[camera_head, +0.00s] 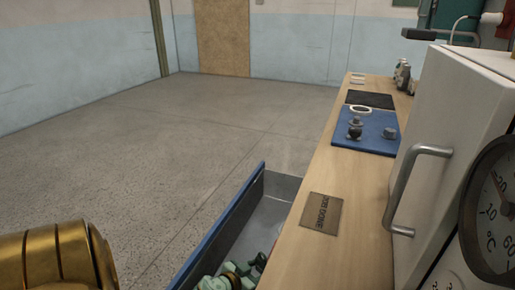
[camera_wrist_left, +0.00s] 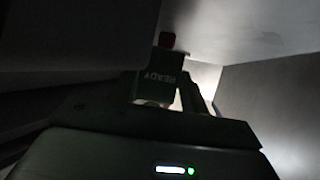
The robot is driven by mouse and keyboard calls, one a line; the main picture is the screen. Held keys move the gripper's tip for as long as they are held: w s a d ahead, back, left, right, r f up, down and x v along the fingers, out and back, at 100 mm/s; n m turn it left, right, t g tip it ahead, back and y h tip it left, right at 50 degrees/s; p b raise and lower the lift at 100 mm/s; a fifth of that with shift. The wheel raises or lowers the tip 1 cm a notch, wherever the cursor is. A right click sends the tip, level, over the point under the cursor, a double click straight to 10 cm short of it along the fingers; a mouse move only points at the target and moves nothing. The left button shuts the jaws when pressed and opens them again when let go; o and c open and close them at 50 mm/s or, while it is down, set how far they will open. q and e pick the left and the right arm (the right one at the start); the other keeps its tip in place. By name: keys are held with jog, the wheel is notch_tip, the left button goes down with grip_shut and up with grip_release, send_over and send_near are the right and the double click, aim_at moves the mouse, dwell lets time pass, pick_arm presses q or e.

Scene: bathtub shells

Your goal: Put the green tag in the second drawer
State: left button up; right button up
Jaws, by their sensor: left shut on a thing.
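My left gripper (camera_wrist_left: 163,100) is shut on the green tag (camera_wrist_left: 161,72) in the left wrist view. The tag looks dark green in the poor light, carries the word READY and points away from the gripper. Grey walls and dark surfaces surround it. In the head view, an open drawer (camera_head: 229,236) with a blue front and grey inside sticks out from the bench. Pale green and dark parts (camera_head: 232,278) show in its near end, cut off by the frame; I cannot tell what they are. My right gripper is not in view.
The wooden bench top (camera_head: 292,232) bears a brown plate (camera_head: 322,213) and a blue mat (camera_head: 365,130) with small metal parts. A white cabinet (camera_head: 448,130) with a handle and a dial stands at the right. The floor (camera_head: 130,165) left of the drawer is clear.

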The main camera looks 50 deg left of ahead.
pick_arm(q)
jog(key=shift+f, duration=0.35)
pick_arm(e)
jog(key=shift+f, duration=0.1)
pick_arm(q)
jog(key=o, duration=1)
jog(key=shift+r, duration=0.35)
jog(key=shift+r+p+v, duration=0.1)
jog(key=shift+p+v, duration=1.35)
jog(key=shift+v, duration=1.65)
jog(key=shift+r+p+v, duration=0.15)
jog(key=shift+p+v, duration=1.3)
jog(key=shift+v, duration=1.6)
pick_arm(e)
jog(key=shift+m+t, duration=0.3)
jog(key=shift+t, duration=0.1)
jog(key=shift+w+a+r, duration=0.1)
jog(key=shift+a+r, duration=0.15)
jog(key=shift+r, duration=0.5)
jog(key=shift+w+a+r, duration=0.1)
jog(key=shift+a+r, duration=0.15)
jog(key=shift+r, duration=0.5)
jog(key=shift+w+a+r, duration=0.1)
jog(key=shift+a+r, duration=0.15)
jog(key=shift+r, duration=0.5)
pick_arm(q)
jog(key=shift+w, duration=0.15)
